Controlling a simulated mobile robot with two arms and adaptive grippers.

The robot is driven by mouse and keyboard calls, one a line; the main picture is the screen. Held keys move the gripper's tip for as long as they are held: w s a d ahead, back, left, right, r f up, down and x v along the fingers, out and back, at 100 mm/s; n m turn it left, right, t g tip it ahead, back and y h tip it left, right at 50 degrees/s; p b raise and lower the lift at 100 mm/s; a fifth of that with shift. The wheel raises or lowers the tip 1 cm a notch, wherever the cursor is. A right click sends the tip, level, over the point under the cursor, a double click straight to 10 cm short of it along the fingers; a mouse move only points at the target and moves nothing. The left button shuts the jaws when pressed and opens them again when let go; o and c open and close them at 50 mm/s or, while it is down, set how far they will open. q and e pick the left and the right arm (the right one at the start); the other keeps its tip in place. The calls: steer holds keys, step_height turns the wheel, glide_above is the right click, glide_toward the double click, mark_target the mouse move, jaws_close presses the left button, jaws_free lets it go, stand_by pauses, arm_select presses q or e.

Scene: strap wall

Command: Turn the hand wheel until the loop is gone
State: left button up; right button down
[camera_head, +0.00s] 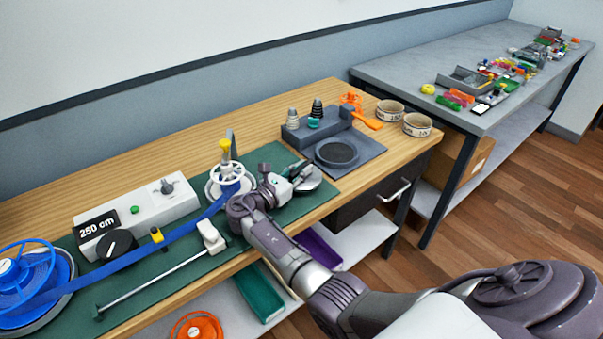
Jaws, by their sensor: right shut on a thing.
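No slack loop is plain to see in the strap. A yellow knob (225,145) stands above the white wheel. My right gripper (308,180) is just right of this wheel, over the mat's right end. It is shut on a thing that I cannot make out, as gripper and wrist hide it. My left gripper is out of view.
A white control box (140,215) with a "250 cm" display and a thin metal rod (155,282) lie near the strap. A grey stand (345,150), tape rolls (417,124) and an orange tool (366,118) are at the right. A second table (400,72) holds many small parts.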

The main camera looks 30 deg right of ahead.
stand_by(0.3)
steer(key=c, duration=1.1)
jaws_free()
steer(key=shift+r, duration=0.15)
step_height(320, 180, up, 10)
steer(key=shift+f, duration=0.1)
